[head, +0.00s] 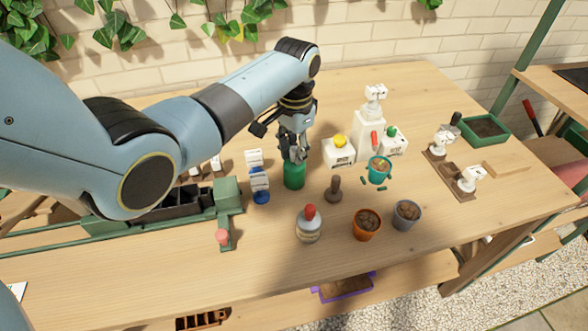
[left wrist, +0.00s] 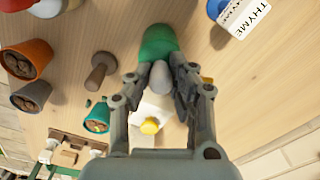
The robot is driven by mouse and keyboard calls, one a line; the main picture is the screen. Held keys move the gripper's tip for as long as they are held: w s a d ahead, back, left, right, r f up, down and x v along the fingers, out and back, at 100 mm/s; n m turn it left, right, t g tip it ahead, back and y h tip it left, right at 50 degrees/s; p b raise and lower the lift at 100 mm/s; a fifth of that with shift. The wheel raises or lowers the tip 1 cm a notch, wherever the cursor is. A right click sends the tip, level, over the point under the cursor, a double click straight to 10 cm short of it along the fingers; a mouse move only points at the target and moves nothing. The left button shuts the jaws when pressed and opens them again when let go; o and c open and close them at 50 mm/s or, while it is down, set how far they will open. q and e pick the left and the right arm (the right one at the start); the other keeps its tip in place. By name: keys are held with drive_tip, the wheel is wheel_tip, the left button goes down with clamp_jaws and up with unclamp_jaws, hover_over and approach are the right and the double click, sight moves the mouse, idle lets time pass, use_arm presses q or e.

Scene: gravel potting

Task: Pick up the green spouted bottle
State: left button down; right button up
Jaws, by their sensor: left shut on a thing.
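The green spouted bottle (head: 294,175) is upright near the middle of the wooden table. My left gripper (head: 294,154) reaches down over it from above and is shut on its top part. In the left wrist view the green body of the bottle (left wrist: 157,41) shows beyond the fingertips, and its grey spout lies between the fingers of my left gripper (left wrist: 160,74). I cannot tell whether the bottle's base touches the table. My right gripper is not in view.
A blue item with a white label (head: 260,184) stands close left of the bottle. Orange (head: 367,224) and grey (head: 406,215) pots stand nearer the front.

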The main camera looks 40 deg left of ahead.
use_arm(q)
drive_tip(key=shift+r, duration=0.15)
idle(0.3)
drive_tip(key=shift+w+r, duration=0.1)
drive_tip(key=shift+r, duration=0.5)
wheel_tip(320, 180, up, 3)
drive_tip(key=w+d+r+b, duration=0.4)
drive_tip(key=w+d+r, duration=0.2)
drive_tip(key=w, duration=0.3)
drive_tip(key=shift+w+d+r, duration=0.25)
drive_tip(key=shift+d+r, duration=0.05)
